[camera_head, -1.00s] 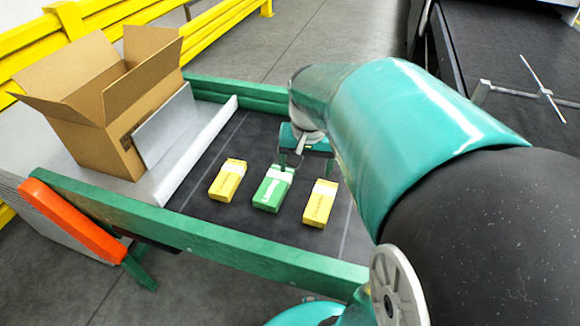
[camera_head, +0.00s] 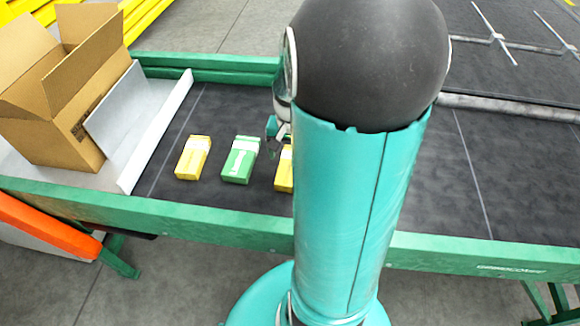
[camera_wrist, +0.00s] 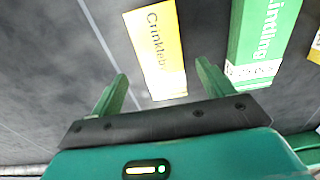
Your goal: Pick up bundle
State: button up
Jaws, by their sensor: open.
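Three small bundles lie in a row on the dark belt: a left yellow bundle (camera_head: 193,158), a green bundle (camera_head: 240,160) and a right yellow bundle (camera_head: 284,170), partly hidden by my arm. My gripper (camera_head: 274,132) is open beside the right yellow bundle, at its far side. In the wrist view, a yellow bundle (camera_wrist: 157,50) with dark lettering lies ahead between my open fingers (camera_wrist: 162,70). The green bundle (camera_wrist: 262,42) is to its right, and another yellow bundle (camera_wrist: 316,45) is cut off at the right edge. Nothing is in the jaws.
An open cardboard box (camera_head: 50,105) stands on the light table at the left, beside a raised white metal edge (camera_head: 155,130). Green rails (camera_head: 150,212) border the belt at front and back. A metal bar (camera_head: 505,107) crosses at the right. Belt right of my arm is clear.

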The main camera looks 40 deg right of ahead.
aim_at(290, 165)
notch_tip(290, 165, down, 5)
jog(key=shift+w+r, duration=0.1)
jog(key=c, duration=1.1)
jog(key=shift+r, duration=0.1)
